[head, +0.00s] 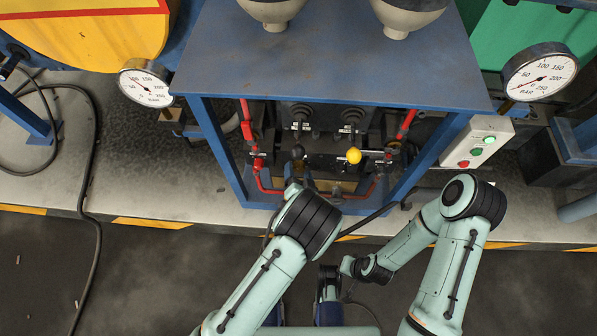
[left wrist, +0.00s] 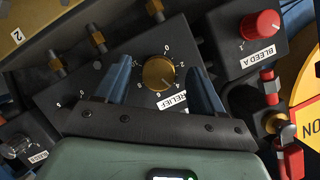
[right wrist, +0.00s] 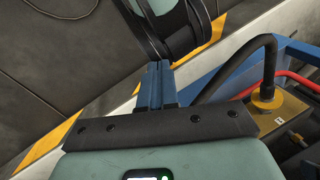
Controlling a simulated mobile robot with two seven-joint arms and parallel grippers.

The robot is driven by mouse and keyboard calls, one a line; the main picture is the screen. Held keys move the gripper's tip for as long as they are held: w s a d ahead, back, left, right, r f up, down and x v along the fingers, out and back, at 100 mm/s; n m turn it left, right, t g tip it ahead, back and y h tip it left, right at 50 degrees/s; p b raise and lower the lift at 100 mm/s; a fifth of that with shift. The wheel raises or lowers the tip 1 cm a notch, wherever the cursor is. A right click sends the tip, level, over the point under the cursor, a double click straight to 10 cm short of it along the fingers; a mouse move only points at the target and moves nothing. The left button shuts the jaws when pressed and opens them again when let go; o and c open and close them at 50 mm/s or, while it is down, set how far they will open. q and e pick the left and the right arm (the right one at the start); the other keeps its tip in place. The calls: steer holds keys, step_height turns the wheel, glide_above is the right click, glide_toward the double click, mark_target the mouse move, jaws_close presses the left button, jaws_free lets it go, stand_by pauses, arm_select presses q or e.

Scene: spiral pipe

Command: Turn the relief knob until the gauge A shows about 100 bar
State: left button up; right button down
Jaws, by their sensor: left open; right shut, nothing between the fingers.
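The relief knob (left wrist: 158,74) is a round brass knob on a dark panel with a numbered dial, beside the RELIEF label (left wrist: 172,101). My left gripper (left wrist: 158,65) is open, with one blue finger on each side of the knob; contact cannot be told. In the head view the left arm reaches the front of the blue stand and hides the knob. Two white dial gauges show: a left gauge (head: 146,86) and a right gauge (head: 540,74). Which is gauge A, and their exact readings, I cannot tell. My right gripper (right wrist: 158,65) is shut and empty, away from the panel.
A red BLEED A knob (left wrist: 261,24) sits beside the relief panel. The blue stand (head: 320,60) overhangs levers, one with a yellow ball (head: 354,156), and red pipes (head: 258,163). A button box (head: 478,143) stands at right. A black cable (head: 95,150) hangs at left.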

arm_select(q)
steer(key=p+v, duration=0.2)
steer(key=v, duration=1.1)
arm_select(e)
steer(key=shift+g, duration=0.6)
steer(key=s+r, duration=0.1)
steer(key=s+a+r, duration=0.1)
steer(key=s+r, duration=0.1)
steer(key=shift+s+a, duration=0.4)
arm_select(q)
steer(key=shift+w, duration=0.1)
steer(key=s+a+f+n+g+p, duration=0.5)
steer(key=s+a+f+g+p, duration=0.25)
steer(key=a, duration=0.35)
steer(key=s+a+r+n+g+h+p, duration=0.3)
steer(key=s+r+n+g+h+p, duration=0.2)
steer(key=s, duration=0.7)
steer(key=shift+s+r+g+p, duration=0.15)
steer(key=shift+r+g+p, duration=0.75)
steer(key=shift+g+p, duration=0.2)
arm_select(e)
step_height(320, 180, up, 14)
steer(key=g, duration=0.1)
steer(key=shift+s+a+f+n+y, duration=0.15)
steer(key=shift+s+a+n+y, duration=0.1)
steer(key=shift+s+n+y, duration=0.1)
